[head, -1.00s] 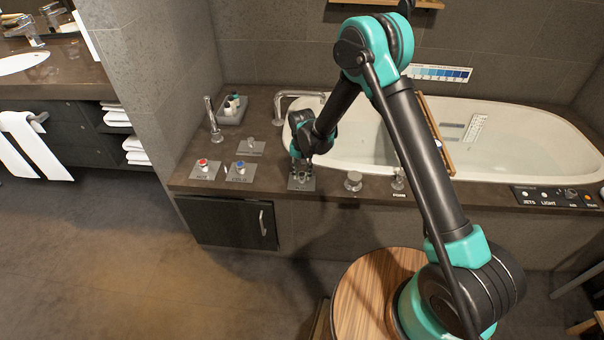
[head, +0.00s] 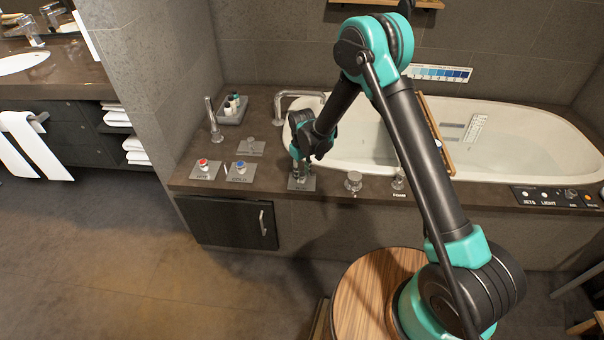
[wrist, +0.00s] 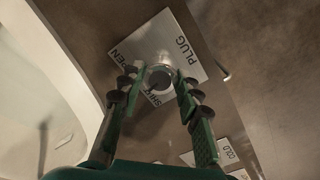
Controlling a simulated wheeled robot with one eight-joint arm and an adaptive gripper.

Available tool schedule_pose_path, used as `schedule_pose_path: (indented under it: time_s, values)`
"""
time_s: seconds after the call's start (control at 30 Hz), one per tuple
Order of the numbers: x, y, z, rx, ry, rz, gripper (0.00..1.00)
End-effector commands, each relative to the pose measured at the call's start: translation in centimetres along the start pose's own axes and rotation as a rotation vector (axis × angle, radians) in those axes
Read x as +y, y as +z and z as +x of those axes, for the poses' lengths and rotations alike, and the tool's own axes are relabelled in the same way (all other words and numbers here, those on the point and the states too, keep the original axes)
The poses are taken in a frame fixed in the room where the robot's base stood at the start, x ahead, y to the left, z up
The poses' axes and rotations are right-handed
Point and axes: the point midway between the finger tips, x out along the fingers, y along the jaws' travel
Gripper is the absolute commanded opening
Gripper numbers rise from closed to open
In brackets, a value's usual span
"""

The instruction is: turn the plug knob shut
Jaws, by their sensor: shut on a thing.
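The plug knob (wrist: 158,77) is a small round metal knob on a square plate (wrist: 172,45) lettered OPEN, PLUG and SHUT. My gripper (wrist: 156,79) has one finger on each side of the knob and is shut on it. The SHUT lettering lies between the fingers, close to the knob, partly covered. I cannot tell exactly which way the knob points. In the head view my gripper (head: 300,174) comes down from above onto the plug plate (head: 308,184) at the tub's front left corner, and hides the knob.
The red-topped hot knob (head: 203,163) and blue-topped cold knob (head: 240,166) stand to the left on the deck. A metal knob (head: 353,181) stands to the right. The bathtub (head: 500,120) lies behind, with a spout (head: 290,95) and a bottle tray (head: 232,115) at back left.

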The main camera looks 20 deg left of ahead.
Motion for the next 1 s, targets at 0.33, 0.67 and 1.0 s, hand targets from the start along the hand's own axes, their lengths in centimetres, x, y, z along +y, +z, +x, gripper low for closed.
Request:
schedule_pose_path:
  time_s: [0.33,0.67,1.0]
  values:
    - [0.00,-0.03,-0.03,0.001,0.000,-0.302,0.05]
    - [-0.01,-0.03,-0.03,0.001,0.001,-0.484,0.05]
    - [-0.01,-0.04,-0.03,0.001,0.001,-0.545,0.05]
